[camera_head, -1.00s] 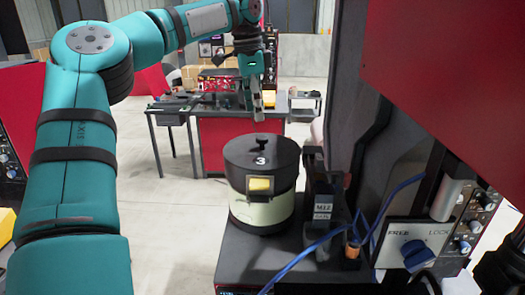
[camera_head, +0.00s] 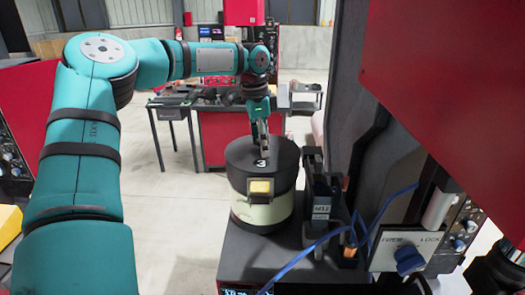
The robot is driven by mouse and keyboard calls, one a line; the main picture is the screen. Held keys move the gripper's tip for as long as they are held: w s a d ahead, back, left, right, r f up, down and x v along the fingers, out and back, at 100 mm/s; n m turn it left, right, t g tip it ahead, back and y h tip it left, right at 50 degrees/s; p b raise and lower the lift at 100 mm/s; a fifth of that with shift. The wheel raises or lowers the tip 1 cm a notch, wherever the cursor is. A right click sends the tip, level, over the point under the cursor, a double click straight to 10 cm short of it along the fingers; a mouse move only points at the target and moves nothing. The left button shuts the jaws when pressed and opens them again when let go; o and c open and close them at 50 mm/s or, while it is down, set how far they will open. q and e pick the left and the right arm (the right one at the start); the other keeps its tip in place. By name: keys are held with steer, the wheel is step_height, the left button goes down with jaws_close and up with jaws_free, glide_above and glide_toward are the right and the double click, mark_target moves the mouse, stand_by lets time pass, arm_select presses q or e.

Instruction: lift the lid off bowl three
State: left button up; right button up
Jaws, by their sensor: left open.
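Bowl three (camera_head: 262,207) is a pale pot with a black band and a yellow latch tab on its front. Its dark lid (camera_head: 240,155), marked with a white 3, sits on top. My left gripper (camera_head: 261,142) points down over the middle of the lid, at the lid's knob. Its jaws are open. The fingers hide the knob, so I cannot tell whether they touch it.
The bowl stands on a dark machine top (camera_head: 240,262). A black bracket unit (camera_head: 321,208) stands close to its right, with blue cables in front. A FREE/LOCK panel (camera_head: 405,250) and a red cover (camera_head: 455,85) fill the right. A workbench (camera_head: 213,137) stands behind.

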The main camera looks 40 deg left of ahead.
arm_select(q)
jaws_close()
steer(key=shift+r, duration=0.15)
stand_by(0.4)
